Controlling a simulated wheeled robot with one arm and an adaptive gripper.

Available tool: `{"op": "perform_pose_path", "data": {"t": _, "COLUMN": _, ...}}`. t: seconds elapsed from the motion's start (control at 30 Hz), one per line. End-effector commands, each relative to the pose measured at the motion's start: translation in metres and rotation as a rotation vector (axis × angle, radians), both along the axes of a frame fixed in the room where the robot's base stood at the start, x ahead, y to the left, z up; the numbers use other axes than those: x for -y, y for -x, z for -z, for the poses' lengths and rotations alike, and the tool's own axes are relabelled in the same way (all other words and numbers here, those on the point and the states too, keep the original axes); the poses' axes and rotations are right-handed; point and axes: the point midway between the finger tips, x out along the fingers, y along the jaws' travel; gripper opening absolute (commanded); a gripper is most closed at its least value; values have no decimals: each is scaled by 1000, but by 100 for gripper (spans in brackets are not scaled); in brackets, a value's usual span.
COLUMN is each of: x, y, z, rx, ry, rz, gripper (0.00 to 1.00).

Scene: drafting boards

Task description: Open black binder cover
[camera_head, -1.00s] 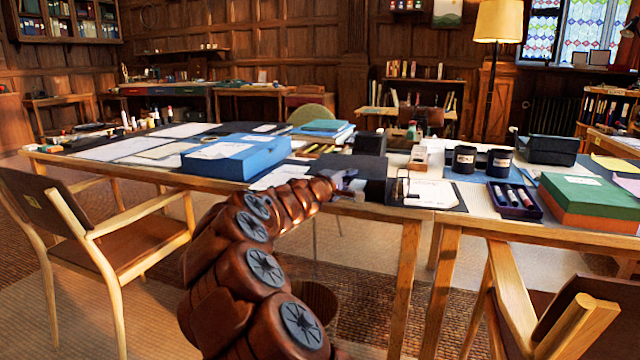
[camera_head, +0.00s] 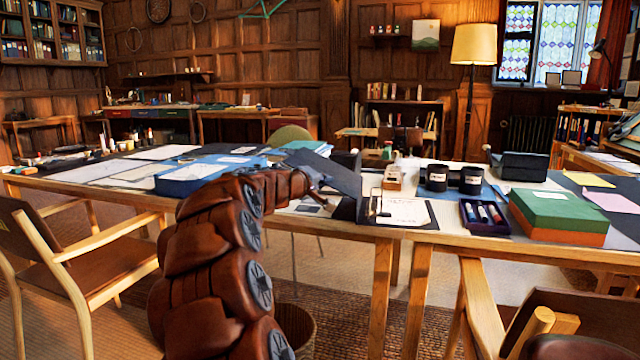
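A black binder (camera_head: 368,214) lies near the front edge of the table, with a white sheet (camera_head: 405,211) and metal fittings on its right part. A dark cover-like panel (camera_head: 332,173) stands tilted to its left, sloping from high at the left to low at the right. I cannot tell for sure how it joins the binder. My gripper (camera_head: 317,190) is at the panel's lower left edge, mostly hidden by my brown arm. The fingers are too small to tell whether they are open, or whether they touch the panel.
A wooden table (camera_head: 440,238) holds a blue box (camera_head: 190,178) at left and two black cups (camera_head: 455,179), a pen tray (camera_head: 482,217) and a green-orange box (camera_head: 556,215) at right. Wooden chairs (camera_head: 95,240) stand at both front sides. White papers (camera_head: 310,207) lie below the tilted panel.

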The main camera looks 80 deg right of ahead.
Motion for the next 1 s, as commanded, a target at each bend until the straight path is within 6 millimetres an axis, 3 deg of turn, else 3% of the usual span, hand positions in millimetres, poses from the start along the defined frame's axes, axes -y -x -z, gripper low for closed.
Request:
{"op": "perform_pose_path", "data": {"t": 0.3, "x": 0, "y": -2, "z": -1, "rx": 1, "ry": 1, "rz": -3, "gripper": 0}}
{"op": "perform_pose_path", "data": {"t": 0.57, "x": 0, "y": -1, "z": -1, "rx": 0, "ry": 1, "rz": -3, "gripper": 28}}
{"op": "perform_pose_path", "data": {"t": 1.0, "x": -7, "y": -4, "z": -3, "rx": 0, "ry": 2, "rz": -4, "gripper": 28}}
